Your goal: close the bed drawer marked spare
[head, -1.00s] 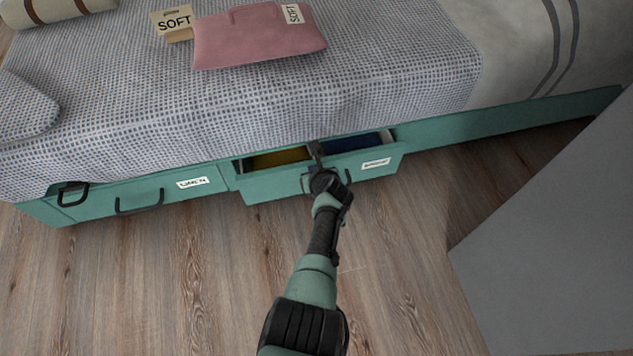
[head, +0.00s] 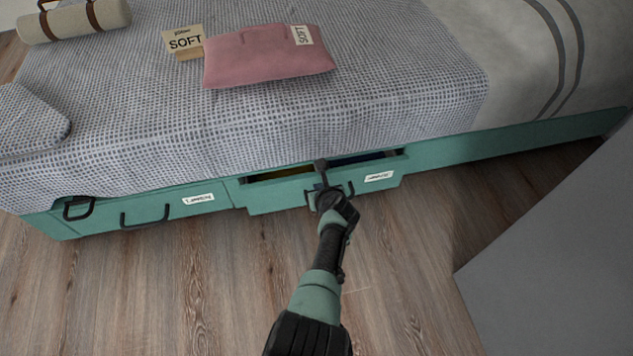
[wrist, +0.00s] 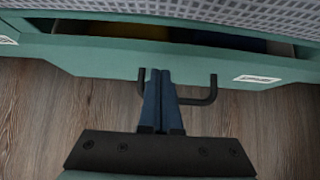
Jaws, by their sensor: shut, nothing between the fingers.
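The right-hand bed drawer (head: 277,198) is green with a dark bar handle and a small white label (head: 379,177), too blurred to read for sure. It stands slightly open, with a narrow gap above its front showing yellow and dark blue contents. In the wrist view the drawer front (wrist: 110,62) spans the picture and its handle (wrist: 212,92) shows right of the fingers. My gripper (head: 322,172) is shut and empty, its fingertips at the drawer front beside the handle. In the wrist view my gripper's fingers (wrist: 157,75) appear to touch the front; exact contact is hard to tell.
The left drawer (head: 150,208), labelled LINEN, is shut. A pink cushion (head: 265,58), a SOFT card (head: 184,42) and a rolled blanket (head: 75,20) lie on the bed. A grey panel (head: 560,250) stands at the right. The wooden floor in front is clear.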

